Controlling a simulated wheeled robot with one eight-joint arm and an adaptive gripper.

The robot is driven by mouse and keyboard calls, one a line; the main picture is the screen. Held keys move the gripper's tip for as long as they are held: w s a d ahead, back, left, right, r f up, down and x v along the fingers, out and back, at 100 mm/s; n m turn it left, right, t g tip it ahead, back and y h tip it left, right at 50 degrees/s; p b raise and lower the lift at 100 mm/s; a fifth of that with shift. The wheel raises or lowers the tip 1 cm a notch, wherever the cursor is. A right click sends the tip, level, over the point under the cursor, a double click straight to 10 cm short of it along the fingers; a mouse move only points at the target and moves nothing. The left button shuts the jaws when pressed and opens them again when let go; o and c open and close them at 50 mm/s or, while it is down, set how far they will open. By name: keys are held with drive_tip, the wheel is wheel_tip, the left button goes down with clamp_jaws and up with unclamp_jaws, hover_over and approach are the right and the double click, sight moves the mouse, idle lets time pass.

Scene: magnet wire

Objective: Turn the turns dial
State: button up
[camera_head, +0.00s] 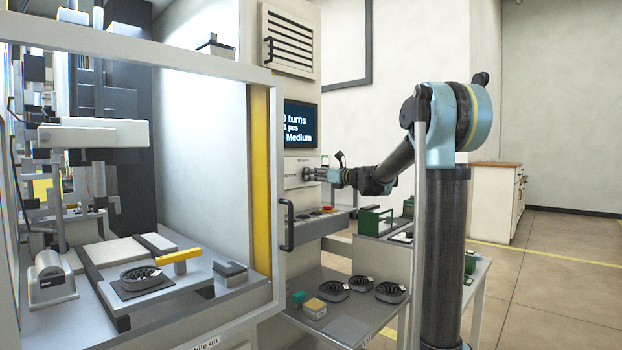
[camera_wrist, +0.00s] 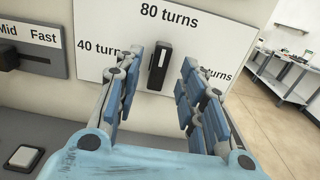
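The turns dial (camera_wrist: 159,66) is a black upright knob with a light mark on it, on a white panel (camera_wrist: 108,30). The knob stands upright under the label "80 turns"; "40 turns" is to its left, and a label to its right is partly hidden by a finger. My gripper (camera_wrist: 162,64) is open, with one blue-padded finger on each side of the knob. Gaps show between the fingers and the knob. In the head view my gripper (camera_head: 316,174) is at the machine's front panel, and the dial is hard to make out there.
A screen (camera_head: 300,124) above the panel reads "turns", "pcs" and "Medium", partly cut off. A speed slider (camera_wrist: 10,57) marked "Mid" and "Fast" is left of the dial. A white button (camera_wrist: 22,158) is lower left. A door handle (camera_head: 287,225) and a shelf with coils (camera_head: 334,291) are below.

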drive_tip(key=x, duration=0.3)
